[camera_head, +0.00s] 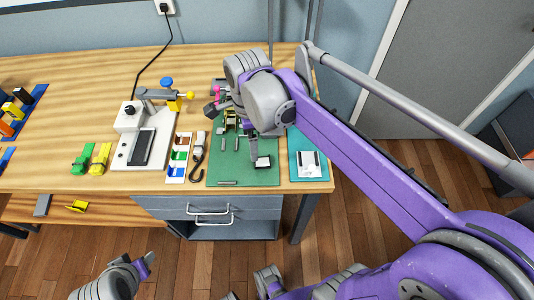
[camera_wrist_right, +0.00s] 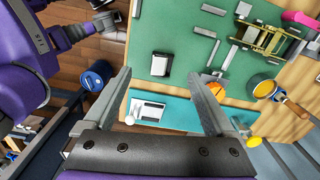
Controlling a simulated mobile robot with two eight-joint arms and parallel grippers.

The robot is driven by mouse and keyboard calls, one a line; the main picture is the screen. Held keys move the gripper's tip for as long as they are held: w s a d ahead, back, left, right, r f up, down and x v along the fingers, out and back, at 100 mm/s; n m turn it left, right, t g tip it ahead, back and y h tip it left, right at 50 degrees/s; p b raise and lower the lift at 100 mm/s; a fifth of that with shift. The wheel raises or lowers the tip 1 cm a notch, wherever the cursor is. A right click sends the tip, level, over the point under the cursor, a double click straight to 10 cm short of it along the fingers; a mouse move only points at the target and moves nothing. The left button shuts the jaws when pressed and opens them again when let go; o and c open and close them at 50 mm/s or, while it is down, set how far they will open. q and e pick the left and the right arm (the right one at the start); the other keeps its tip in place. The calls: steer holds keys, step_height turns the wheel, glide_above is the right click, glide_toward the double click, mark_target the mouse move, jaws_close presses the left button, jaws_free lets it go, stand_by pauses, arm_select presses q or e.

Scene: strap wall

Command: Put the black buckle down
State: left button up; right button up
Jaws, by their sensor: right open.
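The black buckle (camera_head: 263,162) appears as a small black-and-white block lying on the green mat (camera_head: 228,175), near its right front edge. In the right wrist view the buckle (camera_wrist_right: 181,67) lies flat on the mat, beyond the fingertips. My right gripper (camera_wrist_right: 156,77) is open and its spread fingers hold nothing. In the head view my right gripper (camera_head: 246,136) hangs over the mat, close behind the buckle, and partly hides the mat. My left gripper (camera_head: 146,262) is low in front of the table at the lower left; its jaws are too unclear to read.
A teal mat with a white part (camera_head: 308,160) lies right of the green mat. A grey-and-white device (camera_head: 145,140), colored tray (camera_head: 179,155) and green and yellow clips (camera_head: 100,158) stand left. Several metal pieces lie on the green mat. A drawer unit (camera_head: 210,210) is below.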

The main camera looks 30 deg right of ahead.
glide_above(262, 161)
steer(key=w+a, duration=0.1)
steer(key=a, duration=0.1)
steer(key=shift+m, duration=0.4)
steer(key=f, duration=0.4)
steer(key=shift+w+f, duration=0.2)
steer(key=shift+f, duration=0.1)
step_height(262, 161, down, 6)
steer(key=shift+d+r+b, duration=0.1)
steer(key=shift+d+b, duration=0.05)
steer(key=shift+b, duration=0.2)
jaws_close()
